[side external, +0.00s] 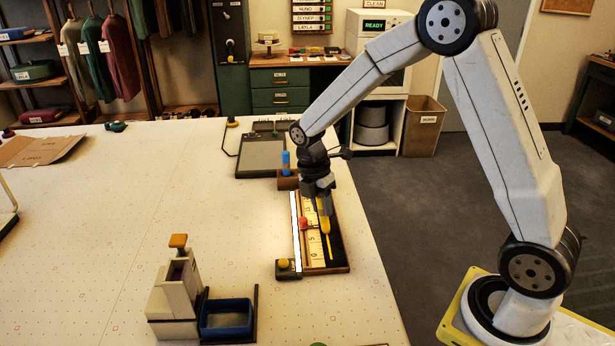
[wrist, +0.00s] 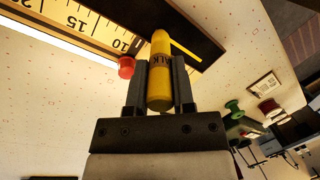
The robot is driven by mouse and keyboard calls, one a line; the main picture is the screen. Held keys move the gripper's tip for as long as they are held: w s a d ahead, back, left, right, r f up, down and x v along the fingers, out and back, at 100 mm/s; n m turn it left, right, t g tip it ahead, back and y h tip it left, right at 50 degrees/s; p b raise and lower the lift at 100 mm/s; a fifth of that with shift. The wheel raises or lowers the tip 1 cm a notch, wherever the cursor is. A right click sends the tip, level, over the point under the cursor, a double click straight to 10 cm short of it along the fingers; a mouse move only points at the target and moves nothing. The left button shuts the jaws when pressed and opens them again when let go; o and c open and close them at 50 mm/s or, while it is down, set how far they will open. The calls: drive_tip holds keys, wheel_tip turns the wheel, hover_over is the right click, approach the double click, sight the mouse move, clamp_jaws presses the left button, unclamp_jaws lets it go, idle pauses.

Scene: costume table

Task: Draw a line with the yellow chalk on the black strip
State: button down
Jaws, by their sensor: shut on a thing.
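The yellow chalk (side external: 325,220) is held tip-down in my gripper (side external: 322,203), over the tray with the ruler. In the wrist view the chalk (wrist: 160,75) sits between both fingers of my gripper (wrist: 160,68), with part of its lettering showing. The black strip (side external: 338,254) runs along the right side of the ruler; it also shows in the wrist view (wrist: 190,25). A short yellow line (side external: 329,248) lies on the strip, and it shows beside the chalk tip in the wrist view (wrist: 186,51). I cannot tell whether the tip touches the strip.
The numbered ruler (side external: 316,255) lies beside the strip, with a red knob (side external: 303,223) near the chalk. A blue-topped item (side external: 286,162) and a dark flat panel (side external: 262,157) stand behind. A boxy device (side external: 173,300) with a blue tray (side external: 226,318) stands front left. The left table is mostly clear.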

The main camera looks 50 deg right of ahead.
drive_tip(key=shift+w+d, duration=0.1)
drive_tip(key=shift+d, duration=0.05)
drive_tip(key=shift+w+d, duration=0.25)
drive_tip(key=shift+w+d, duration=0.1)
drive_tip(key=shift+r, duration=0.15)
idle(0.4)
drive_tip(key=shift+r, duration=2.9)
